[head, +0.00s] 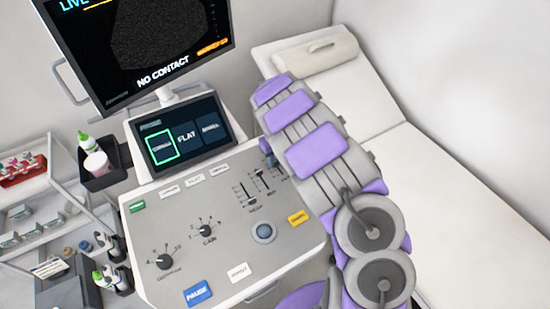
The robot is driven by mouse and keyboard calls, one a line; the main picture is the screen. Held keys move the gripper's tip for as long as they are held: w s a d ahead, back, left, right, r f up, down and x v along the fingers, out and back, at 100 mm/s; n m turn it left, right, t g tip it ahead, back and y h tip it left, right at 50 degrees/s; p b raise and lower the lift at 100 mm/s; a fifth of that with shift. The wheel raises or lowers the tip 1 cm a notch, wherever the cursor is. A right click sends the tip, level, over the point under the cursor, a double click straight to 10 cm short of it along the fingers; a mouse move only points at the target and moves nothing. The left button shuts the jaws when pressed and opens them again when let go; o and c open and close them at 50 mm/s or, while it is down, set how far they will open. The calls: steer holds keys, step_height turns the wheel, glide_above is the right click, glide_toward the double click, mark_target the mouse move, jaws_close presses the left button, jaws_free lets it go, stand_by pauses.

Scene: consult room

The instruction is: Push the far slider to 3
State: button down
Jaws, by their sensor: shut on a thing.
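The grey console (180,260) has a group of small sliders near its right side. One dark slider cap (240,187) and another (258,173) show in their slots. The right end of the slider group is covered by my arm (316,150), which reaches across from the lower right. A small dark bluish part (270,160) shows at the arm's edge; I cannot tell whether it is a slider cap or part of my gripper. My gripper's fingertips are hidden behind the arm. The numbers beside the sliders are too small to read.
Two round knobs (163,261), a trackball (264,232), a blue PAUSE button (198,293) and a yellow button (298,218) sit on the console. A touchscreen (180,135) and monitor (150,45) stand behind. A white couch (440,190) lies to the right, a shelf cart (25,205) left.

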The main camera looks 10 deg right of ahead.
steer(key=shift+w+a+p, duration=0.2)
steer(key=shift+w+p, duration=0.1)
steer(key=shift+w, duration=0.2)
steer(key=shift+w+a+p, duration=0.15)
steer(key=shift+w+p, duration=0.1)
steer(key=shift+w, duration=0.25)
steer(key=c, duration=0.9)
jaws_free()
step_height(320, 180, up, 17)
steer(key=p, duration=0.2)
steer(key=shift+r+p, duration=0.15)
steer(key=shift+p, duration=0.2)
